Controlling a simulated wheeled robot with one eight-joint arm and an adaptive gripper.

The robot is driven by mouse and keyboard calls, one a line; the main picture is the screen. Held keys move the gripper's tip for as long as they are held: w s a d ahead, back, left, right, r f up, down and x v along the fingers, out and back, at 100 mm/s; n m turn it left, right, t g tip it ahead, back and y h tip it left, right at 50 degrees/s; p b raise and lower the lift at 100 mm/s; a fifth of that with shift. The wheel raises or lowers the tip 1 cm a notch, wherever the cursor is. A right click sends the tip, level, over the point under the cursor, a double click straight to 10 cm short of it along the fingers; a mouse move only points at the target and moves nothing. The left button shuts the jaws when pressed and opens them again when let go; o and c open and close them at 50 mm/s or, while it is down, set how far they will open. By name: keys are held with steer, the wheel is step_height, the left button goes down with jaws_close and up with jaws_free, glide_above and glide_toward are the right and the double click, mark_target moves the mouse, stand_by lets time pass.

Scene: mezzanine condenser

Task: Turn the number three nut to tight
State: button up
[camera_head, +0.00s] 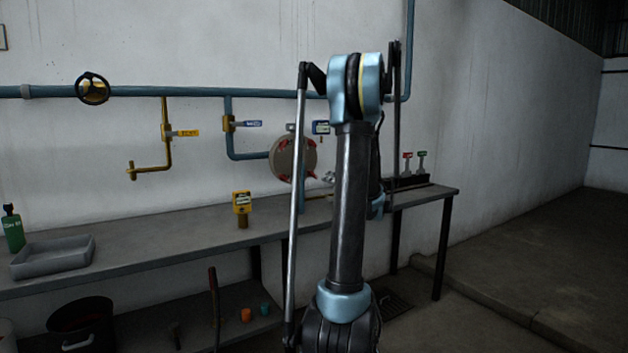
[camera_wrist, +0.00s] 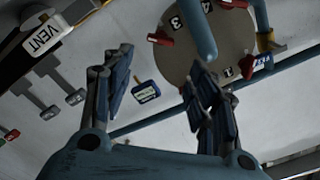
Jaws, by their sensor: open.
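The round grey-brown cover (camera_head: 287,160) with red nuts hangs on the wall above the bench, partly behind my arm. In the wrist view the cover (camera_wrist: 190,55) shows at upper right, with labels 4 (camera_wrist: 176,22), 3 (camera_wrist: 207,6) and 1 (camera_wrist: 228,72). One red nut (camera_wrist: 160,40) is near label 4. Another red nut (camera_wrist: 234,3), cut by the top edge, is closest to label 3. My gripper (camera_wrist: 160,75) is open and empty. Its right finger overlaps the cover's lower edge in the picture; no contact with a nut shows.
A blue pipe (camera_wrist: 202,35) crosses the cover. A blue-framed tag (camera_wrist: 146,91) hangs beside it. A VENT label (camera_wrist: 48,36) and levers are at upper left. The bench (camera_head: 180,232) carries a grey tray (camera_head: 52,257) and a yellow device (camera_head: 242,203).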

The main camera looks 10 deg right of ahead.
mark_target(314, 175)
steer(key=x, duration=1.5)
steer(key=shift+a+f, duration=0.1)
steer(key=shift+c, duration=0.5)
steer(key=c, duration=0.7)
